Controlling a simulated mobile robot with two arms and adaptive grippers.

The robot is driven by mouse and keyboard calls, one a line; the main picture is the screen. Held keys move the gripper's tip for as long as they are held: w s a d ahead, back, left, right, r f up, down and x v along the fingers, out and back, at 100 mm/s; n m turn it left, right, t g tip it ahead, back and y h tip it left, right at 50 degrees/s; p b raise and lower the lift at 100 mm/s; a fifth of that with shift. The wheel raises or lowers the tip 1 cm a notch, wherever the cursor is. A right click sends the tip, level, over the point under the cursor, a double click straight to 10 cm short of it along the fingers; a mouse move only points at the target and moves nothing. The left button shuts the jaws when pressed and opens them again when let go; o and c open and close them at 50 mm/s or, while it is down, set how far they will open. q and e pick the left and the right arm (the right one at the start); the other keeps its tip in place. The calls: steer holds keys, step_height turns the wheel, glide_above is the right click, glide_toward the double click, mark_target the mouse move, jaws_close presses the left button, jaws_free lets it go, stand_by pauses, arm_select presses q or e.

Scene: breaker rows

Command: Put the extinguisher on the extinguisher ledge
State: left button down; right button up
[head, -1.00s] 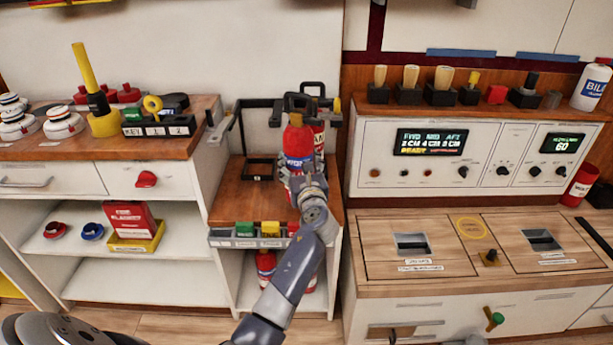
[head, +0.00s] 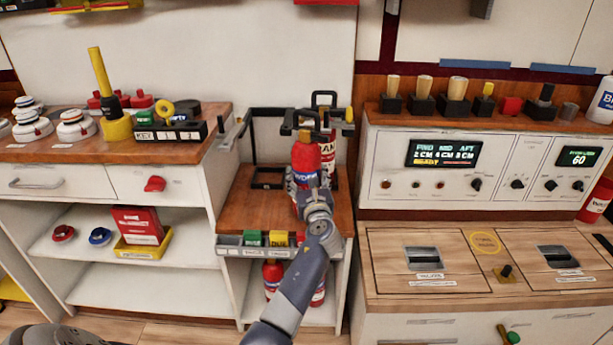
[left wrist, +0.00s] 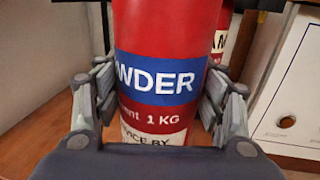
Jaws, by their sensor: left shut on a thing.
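The red extinguisher (head: 306,160) with a blue label band is upright or nearly so in my left gripper (head: 305,185), over the right part of the wooden ledge (head: 250,205). In the left wrist view, the extinguisher (left wrist: 160,85) fills the middle between the finger pads, with "WDER" and "1 KG" readable. The fingers are shut on its body from both sides. My gripper hides its base, so I cannot tell whether it touches the ledge. A second red extinguisher (head: 327,150) with a white label stands behind it. My right gripper is not in view.
Black frames and a rail (head: 262,112) stand at the ledge's back. Small coloured blocks (head: 252,239) sit in a front tray. More extinguishers (head: 272,275) stand below. The control console (head: 395,200) is close on the right; a cabinet (head: 190,195) is on the left.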

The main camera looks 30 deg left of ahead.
arm_select(q)
steer(key=c, duration=0.7)
jaws_free()
steer(key=o, duration=0.3)
steer(key=shift+s+d+r, duration=0.1)
